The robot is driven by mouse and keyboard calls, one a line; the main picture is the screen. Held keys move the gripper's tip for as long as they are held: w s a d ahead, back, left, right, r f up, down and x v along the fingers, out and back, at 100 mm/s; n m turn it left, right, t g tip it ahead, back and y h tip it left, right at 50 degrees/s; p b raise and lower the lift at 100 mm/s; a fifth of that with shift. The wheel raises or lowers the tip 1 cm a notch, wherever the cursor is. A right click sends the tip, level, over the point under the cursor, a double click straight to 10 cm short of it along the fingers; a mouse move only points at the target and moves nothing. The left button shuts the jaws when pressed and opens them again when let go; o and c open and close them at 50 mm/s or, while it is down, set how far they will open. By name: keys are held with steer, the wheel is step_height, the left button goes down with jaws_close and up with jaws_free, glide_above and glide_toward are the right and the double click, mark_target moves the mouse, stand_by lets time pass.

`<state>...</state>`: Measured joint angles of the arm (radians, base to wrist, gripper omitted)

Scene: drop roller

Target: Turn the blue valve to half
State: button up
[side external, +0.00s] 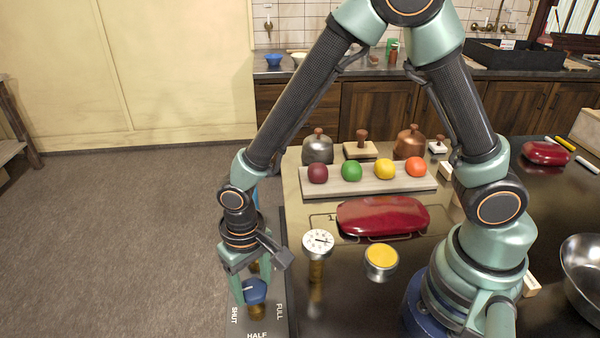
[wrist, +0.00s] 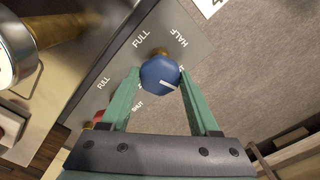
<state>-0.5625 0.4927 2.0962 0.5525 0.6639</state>
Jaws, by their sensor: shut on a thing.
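The blue valve (side external: 257,293) is a knob on a brass stem, on a grey plate (side external: 268,325) lettered SHUT, HALF and FULL. In the side view its white mark points left, toward the SHUT side rather than HALF. In the wrist view the blue valve (wrist: 158,72) shows the mark at its lower right edge, away from the HALF word. My gripper (side external: 251,284) comes down from above and is shut on the knob. In the wrist view the green fingers of my gripper (wrist: 161,80) stand on either side of it. Part of the lettering is hidden.
A dial gauge (side external: 318,242) on a brass post and a yellow-topped round tin (side external: 381,261) stand to the right. A dark red case (side external: 384,217) and a tray of coloured balls (side external: 400,183) lie farther back. Open floor lies left.

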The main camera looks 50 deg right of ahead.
mark_target(253, 287)
steer(key=n, duration=1.1)
steer(key=shift+n, duration=1.9)
steer(key=o, duration=1.4)
steer(key=shift+c, duration=0.2)
steer(key=shift+r, duration=0.15)
step_height(253, 287, up, 12)
